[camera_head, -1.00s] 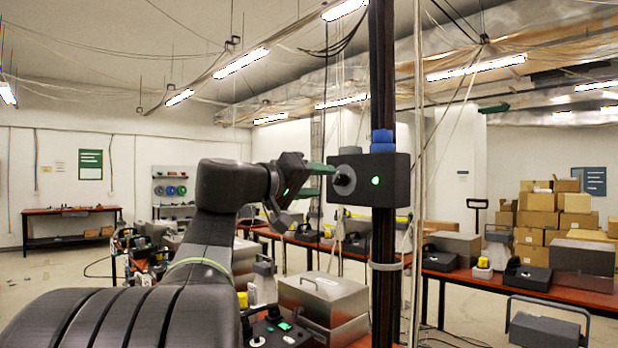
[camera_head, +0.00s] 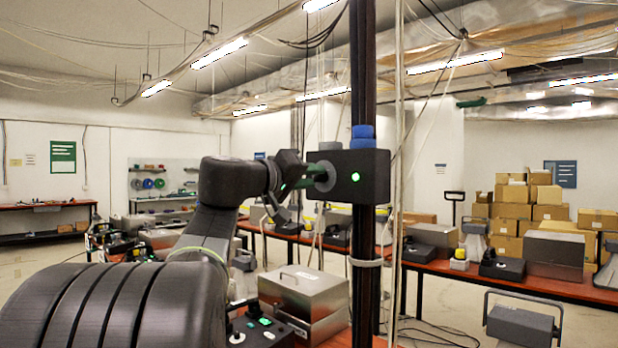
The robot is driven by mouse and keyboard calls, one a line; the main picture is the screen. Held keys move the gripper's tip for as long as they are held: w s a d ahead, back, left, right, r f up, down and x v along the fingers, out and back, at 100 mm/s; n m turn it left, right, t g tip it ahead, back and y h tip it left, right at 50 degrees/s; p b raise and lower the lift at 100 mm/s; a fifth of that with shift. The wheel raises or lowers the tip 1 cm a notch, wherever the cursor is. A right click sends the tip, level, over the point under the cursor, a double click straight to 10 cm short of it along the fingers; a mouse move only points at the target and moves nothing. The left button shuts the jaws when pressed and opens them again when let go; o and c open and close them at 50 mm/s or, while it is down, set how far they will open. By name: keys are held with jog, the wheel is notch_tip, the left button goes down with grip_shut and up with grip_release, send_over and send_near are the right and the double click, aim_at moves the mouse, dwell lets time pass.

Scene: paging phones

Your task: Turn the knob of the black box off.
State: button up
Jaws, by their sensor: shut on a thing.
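The black box (camera_head: 372,189) is fixed to a dark upright post near the middle of the view. A round green light (camera_head: 355,177) glows on its front face. The box's dark knob (camera_head: 324,178) sticks out on the left part of that face. My gripper (camera_head: 318,175) has reached the box from the left, and its green fingers are shut on the knob. The fingers hide part of the knob, and I cannot make out which way it is turned.
The dark post (camera_head: 364,90) runs from top to bottom, with pale hanging cables (camera_head: 399,130) just to its right. Metal cases (camera_head: 303,290) stand below the box. A long red-brown bench (camera_head: 500,279) with devices runs to the right.

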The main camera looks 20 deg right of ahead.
jog(key=shift+n, duration=0.4)
jog(key=n, duration=0.4)
jog(key=shift+p, duration=0.4)
jog(key=shift+n+p, duration=2.75)
jog(key=shift+n, duration=3.65)
jog(key=shift+f, duration=0.1)
jog(key=o, duration=1)
